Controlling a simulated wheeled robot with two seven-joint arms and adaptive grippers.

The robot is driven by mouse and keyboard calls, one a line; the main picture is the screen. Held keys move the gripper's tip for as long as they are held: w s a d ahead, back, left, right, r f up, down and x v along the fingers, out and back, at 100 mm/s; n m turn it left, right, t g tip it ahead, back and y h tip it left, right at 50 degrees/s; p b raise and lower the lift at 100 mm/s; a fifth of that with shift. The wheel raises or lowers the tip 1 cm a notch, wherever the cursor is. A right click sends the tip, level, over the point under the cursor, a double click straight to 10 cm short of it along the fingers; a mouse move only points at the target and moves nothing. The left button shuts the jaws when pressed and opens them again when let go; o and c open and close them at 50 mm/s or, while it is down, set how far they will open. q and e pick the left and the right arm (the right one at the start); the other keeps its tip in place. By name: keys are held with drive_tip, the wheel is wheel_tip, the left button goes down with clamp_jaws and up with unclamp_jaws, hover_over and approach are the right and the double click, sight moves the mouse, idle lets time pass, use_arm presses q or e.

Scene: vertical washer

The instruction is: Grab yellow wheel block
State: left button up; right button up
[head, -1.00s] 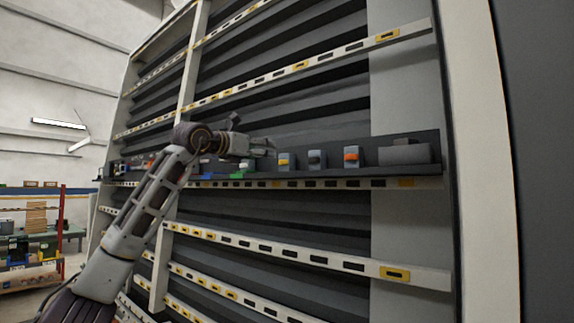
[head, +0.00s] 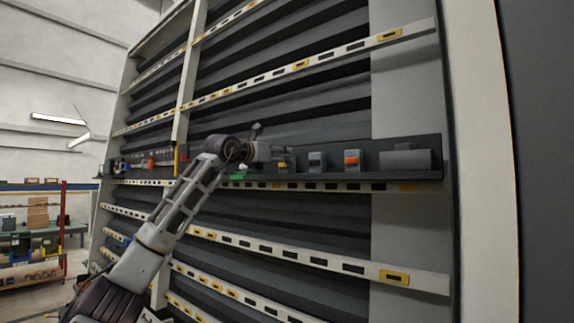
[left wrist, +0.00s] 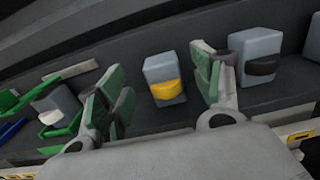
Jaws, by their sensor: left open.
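The yellow wheel block is a grey block with a yellow wheel on its front. It stands upright on the dark shelf in the left wrist view (left wrist: 165,80), and in the head view it (head: 284,163) is partly hidden by my left gripper (head: 272,154). In the left wrist view my left gripper (left wrist: 160,90) is open, with its green-padded fingers on either side of the block. The block shows between the fingers and a little beyond them; I cannot tell whether either finger touches it. My right gripper is not in view.
A block with a black wheel (head: 317,162) and one with an orange wheel (head: 354,161) stand to the right on the shelf (head: 437,165). A larger grey box (head: 406,160) is at the right end. Green parts (left wrist: 70,115) and a white-wheeled block (left wrist: 55,106) lie left.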

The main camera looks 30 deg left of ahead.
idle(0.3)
use_arm(q)
drive_tip(key=shift+w+d+r+p, duration=0.1)
drive_tip(key=shift+w+d+p, duration=0.1)
drive_tip(key=shift+w+p, duration=1)
drive_tip(key=shift+w, duration=1.4)
drive_tip(key=c, duration=1.1)
drive_tip(key=shift+s, duration=0.1)
drive_tip(key=shift+c, duration=0.2)
